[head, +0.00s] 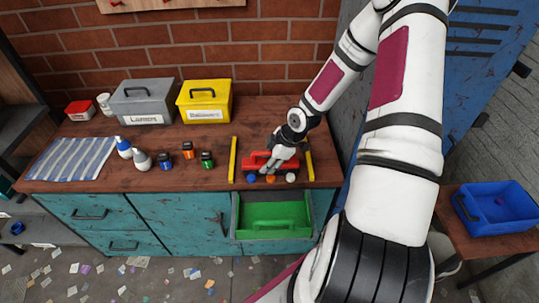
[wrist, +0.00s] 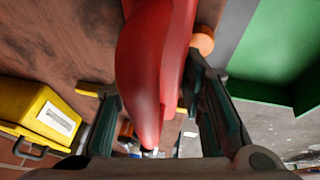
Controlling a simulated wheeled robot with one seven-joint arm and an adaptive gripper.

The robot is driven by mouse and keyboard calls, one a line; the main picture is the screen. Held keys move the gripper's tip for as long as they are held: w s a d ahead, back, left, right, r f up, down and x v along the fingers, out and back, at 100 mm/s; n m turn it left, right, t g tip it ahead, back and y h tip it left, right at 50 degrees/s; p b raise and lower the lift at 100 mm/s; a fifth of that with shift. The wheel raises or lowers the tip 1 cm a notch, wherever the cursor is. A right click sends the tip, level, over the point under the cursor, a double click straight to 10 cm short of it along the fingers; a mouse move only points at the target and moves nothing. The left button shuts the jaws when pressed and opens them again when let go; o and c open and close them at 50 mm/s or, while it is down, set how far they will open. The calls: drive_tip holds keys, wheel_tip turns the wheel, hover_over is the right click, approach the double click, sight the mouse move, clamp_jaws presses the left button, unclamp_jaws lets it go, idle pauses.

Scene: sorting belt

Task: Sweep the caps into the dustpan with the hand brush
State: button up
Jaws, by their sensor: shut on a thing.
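My gripper (head: 281,153) is shut on the red hand brush (head: 257,160) above the right part of the wooden counter. In the wrist view the brush's red body (wrist: 152,70) lies between the two fingers (wrist: 158,90). A blue cap (head: 252,178), an orange cap (head: 271,178) and a white cap (head: 291,177) lie in a row near the front edge, just in front of the brush. The orange cap also shows beside the brush in the wrist view (wrist: 203,38). The green dustpan (head: 275,216) sits below the counter edge, in an opened drawer. The bristles cannot be made out.
Yellow strips (head: 233,160) (head: 310,160) flank the brush. Small bottles (head: 141,160) and small dark, orange and green items (head: 207,160) stand to the left. Grey (head: 145,103) and yellow (head: 205,103) boxes stand at the back. A blue bin (head: 497,207) is far right.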

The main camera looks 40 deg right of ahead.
drive_tip(key=shift+s+a+p, duration=0.65)
drive_tip(key=shift+s+a, duration=1.1)
drive_tip(key=shift+s, duration=0.85)
wheel_tip(320, 180, up, 7)
drive_tip(key=p, duration=0.5)
drive_tip(key=shift+d+f, duration=0.1)
